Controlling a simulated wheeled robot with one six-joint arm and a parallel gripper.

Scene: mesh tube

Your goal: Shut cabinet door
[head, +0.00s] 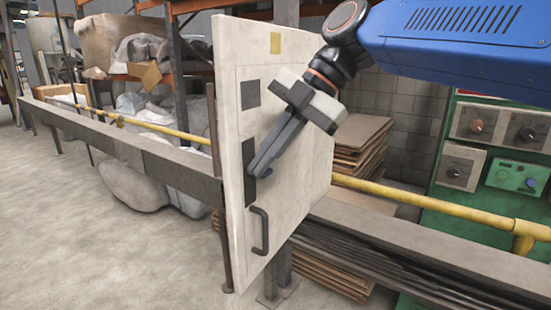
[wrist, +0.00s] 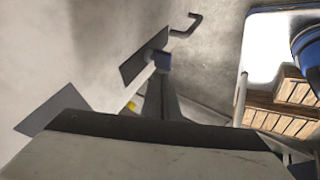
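The cabinet door (head: 300,190) is an upright off-white panel with a dark loop handle (head: 259,231) low on its face. A dark square and a dark rectangle mark the same face. My gripper (head: 256,170) is in front of the door, its fingers close together with nothing seen between them. The tips are by the dark rectangle, above the handle; I cannot tell if they touch. In the wrist view, the fingertips (wrist: 160,62) are beside the dark rectangle, with the handle (wrist: 187,25) beyond. The cabinet body behind the door is not clearly visible.
A grey rail (head: 140,150) and a yellow pipe (head: 400,197) run behind the door. Stacked boards (head: 360,145) and a green control panel (head: 495,160) stand at the right. Wrapped bundles (head: 140,185) lie at the left. Floor at the front left is clear.

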